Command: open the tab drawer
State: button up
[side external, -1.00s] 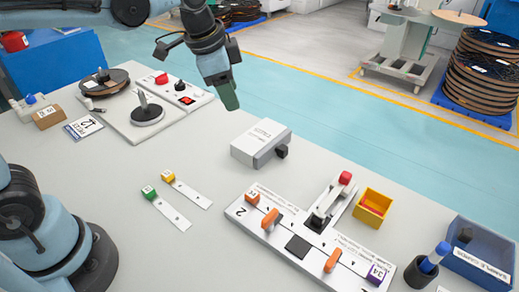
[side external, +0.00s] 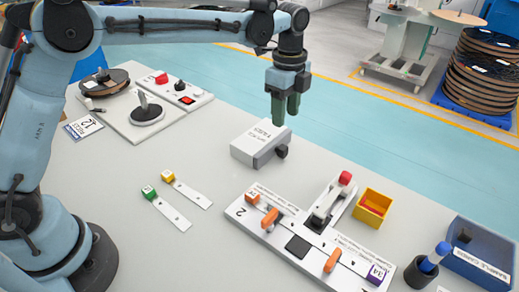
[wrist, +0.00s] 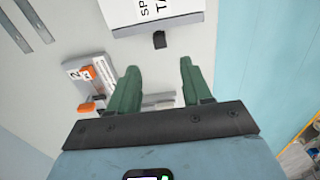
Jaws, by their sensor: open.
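The tab drawer is in a white box (side external: 258,146) with printed lettering on top, standing mid-table in the side view. Its dark knob (side external: 281,151) sticks out of the right-hand face, and the drawer looks closed. In the wrist view the box (wrist: 125,14) is at the top edge, partly cut off, with the knob (wrist: 159,40) below it. My gripper (side external: 286,115) points down above and behind the box's knob end. Its green fingers are apart and empty in the wrist view (wrist: 158,67), and the knob appears beyond the gap between them.
A white splice fixture (side external: 296,247) with orange levers and a red-knobbed arm stands in front. A yellow bin (side external: 373,208), a dark pen cup (side external: 420,272) and a blue sample box (side external: 485,245) are to the right. Two labelled strips (side external: 176,212) lie left of the box.

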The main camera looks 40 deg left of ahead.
aim_at(283, 147)
notch_tip(283, 147, down, 10)
jog(key=shift+f, duration=0.15)
dwell(0.4)
grip_shut()
